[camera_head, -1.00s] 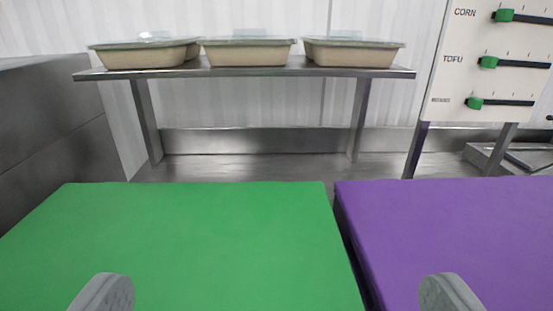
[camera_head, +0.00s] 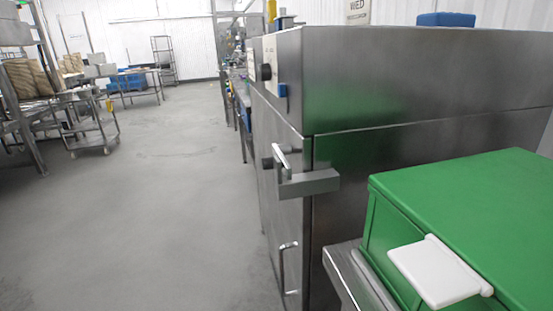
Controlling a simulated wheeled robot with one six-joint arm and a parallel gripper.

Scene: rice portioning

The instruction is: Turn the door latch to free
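The steel cabinet (camera_head: 410,80) stands right of centre, with its door (camera_head: 272,185) seen at a steep angle on its left side. A vertical bar handle (camera_head: 283,270) is lower on the door. The door appears closed against the frame. My gripper is out of view, so its fingers cannot be judged.
A green box (camera_head: 470,205) with a white flap (camera_head: 440,272) stands close at the lower right, on a steel ledge (camera_head: 350,280). Open grey floor (camera_head: 160,220) lies left of the cabinet. A cart (camera_head: 92,130) and shelves stand at the far left.

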